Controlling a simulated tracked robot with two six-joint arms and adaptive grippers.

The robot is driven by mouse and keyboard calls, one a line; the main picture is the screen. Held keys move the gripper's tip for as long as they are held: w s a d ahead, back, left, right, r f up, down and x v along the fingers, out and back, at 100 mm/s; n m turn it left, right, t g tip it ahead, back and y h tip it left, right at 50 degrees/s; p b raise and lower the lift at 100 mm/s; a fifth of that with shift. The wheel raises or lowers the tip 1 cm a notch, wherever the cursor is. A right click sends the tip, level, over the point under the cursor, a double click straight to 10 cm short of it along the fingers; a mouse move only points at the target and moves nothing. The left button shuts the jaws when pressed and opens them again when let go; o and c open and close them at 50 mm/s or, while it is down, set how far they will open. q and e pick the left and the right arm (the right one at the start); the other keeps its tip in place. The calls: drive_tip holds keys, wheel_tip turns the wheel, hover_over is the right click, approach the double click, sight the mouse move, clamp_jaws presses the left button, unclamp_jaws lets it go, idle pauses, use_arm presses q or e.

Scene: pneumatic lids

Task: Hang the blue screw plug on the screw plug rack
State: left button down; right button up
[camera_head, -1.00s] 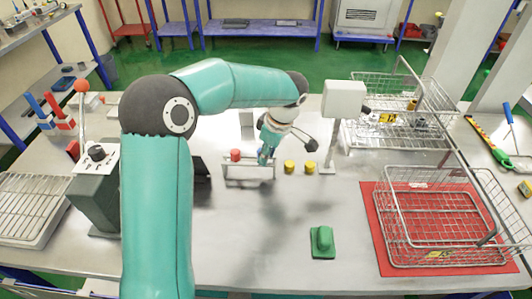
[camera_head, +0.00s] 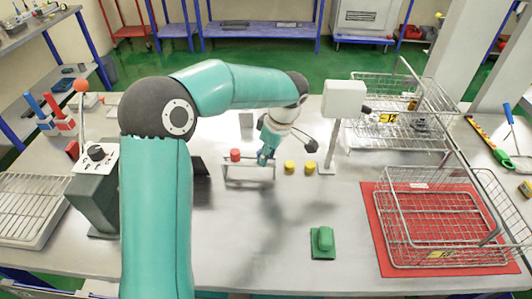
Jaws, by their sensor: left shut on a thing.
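The screw plug rack (camera_head: 250,181) is a small metal frame with a top rail, standing on the steel table left of centre. A red plug (camera_head: 235,155) sits at the left part of its rail. My left gripper (camera_head: 264,158) reaches in from above and is shut at the right part of the rail. The blue screw plug (camera_head: 262,157) is in its fingers and mostly hidden by them. I cannot tell whether the plug touches the rail. My right gripper is not in view.
Two yellow plugs (camera_head: 289,167) stand just right of the rack. A grey post with a white head (camera_head: 344,100) rises beyond them. Wire baskets (camera_head: 440,215) stand at the right, one on a red mat (camera_head: 372,215). The front middle table is clear.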

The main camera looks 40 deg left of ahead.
use_arm(q)
drive_tip(key=shift+f, duration=0.5)
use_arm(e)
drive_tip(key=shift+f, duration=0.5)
use_arm(q)
drive_tip(key=shift+c, duration=2.1)
unclamp_jaws()
drive_tip(key=shift+d+r, duration=0.1)
drive_tip(key=shift+r, duration=0.05)
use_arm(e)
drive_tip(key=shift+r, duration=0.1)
use_arm(q)
drive_tip(key=shift+r+p, duration=0.5)
drive_tip(key=shift+r, duration=0.3)
wheel_tip(320, 180, up, 6)
drive_tip(key=p, duration=0.3)
drive_tip(key=shift+f+p, duration=0.2)
drive_tip(key=shift+p, duration=0.15)
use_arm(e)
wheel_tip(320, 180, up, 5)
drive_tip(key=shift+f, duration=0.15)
